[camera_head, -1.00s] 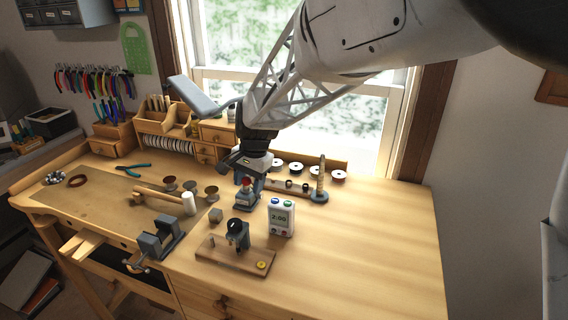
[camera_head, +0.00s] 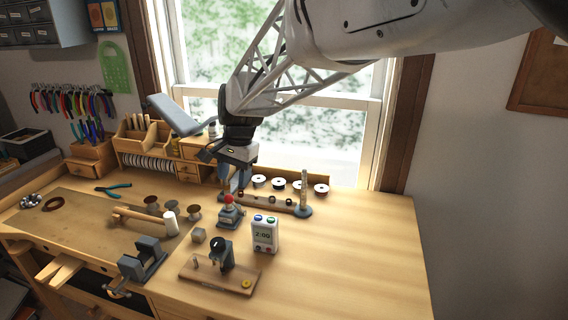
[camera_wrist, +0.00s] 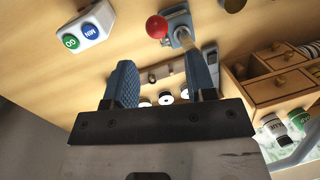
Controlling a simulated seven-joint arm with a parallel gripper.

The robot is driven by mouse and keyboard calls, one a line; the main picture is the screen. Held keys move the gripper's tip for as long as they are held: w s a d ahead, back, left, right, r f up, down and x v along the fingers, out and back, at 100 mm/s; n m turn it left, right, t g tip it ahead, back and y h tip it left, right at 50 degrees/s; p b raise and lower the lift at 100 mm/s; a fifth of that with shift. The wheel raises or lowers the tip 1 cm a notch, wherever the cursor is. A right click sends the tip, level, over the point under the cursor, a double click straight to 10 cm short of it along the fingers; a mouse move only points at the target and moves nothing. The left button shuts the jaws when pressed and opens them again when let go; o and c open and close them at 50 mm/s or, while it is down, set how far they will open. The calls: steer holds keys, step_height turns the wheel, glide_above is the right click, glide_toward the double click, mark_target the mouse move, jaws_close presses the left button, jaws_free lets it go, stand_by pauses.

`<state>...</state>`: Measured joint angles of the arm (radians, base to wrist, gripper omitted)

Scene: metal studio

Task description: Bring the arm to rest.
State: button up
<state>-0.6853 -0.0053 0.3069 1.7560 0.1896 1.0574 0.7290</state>
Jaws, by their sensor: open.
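My gripper (camera_head: 234,182) hangs above the back part of the wooden workbench (camera_head: 350,245), behind and above a small device with a red ball knob (camera_head: 228,200). Its two blue fingers stand apart with nothing between them, as the wrist view shows (camera_wrist: 163,80). The red ball knob (camera_wrist: 157,27) is beyond the fingertips in the wrist view, apart from them. The arm reaches in from the upper right.
A white timer (camera_head: 264,234) reading 2:00, a wooden-based stand (camera_head: 220,268), a vise (camera_head: 142,258) and a mallet (camera_head: 145,218) are in front. Spools (camera_head: 279,184) and a post (camera_head: 303,195) stand near the window. The right bench is clear.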

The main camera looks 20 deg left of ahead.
steer(key=shift+d+r, duration=0.1)
stand_by(0.3)
steer(key=s+d+r+t, duration=0.1)
steer(key=s+d, duration=0.1)
steer(key=d, duration=0.8)
steer(key=s+d+r, duration=0.2)
steer(key=s+d, duration=0.1)
steer(key=d, duration=0.7)
steer(key=s+d+r+t, duration=0.1)
steer(key=s+d, duration=0.1)
steer(key=d, duration=0.8)
steer(key=s+d+f+h, duration=0.1)
steer(key=s+d+f, duration=0.1)
steer(key=s+d, duration=0.7)
steer(key=s+d+f+n+t+h, duration=0.1)
steer(key=s+d+f, duration=0.2)
steer(key=s+d, duration=0.5)
steer(key=shift+s+d+t, duration=0.3)
steer(key=shift+s+d, duration=0.1)
steer(key=shift+d, duration=0.3)
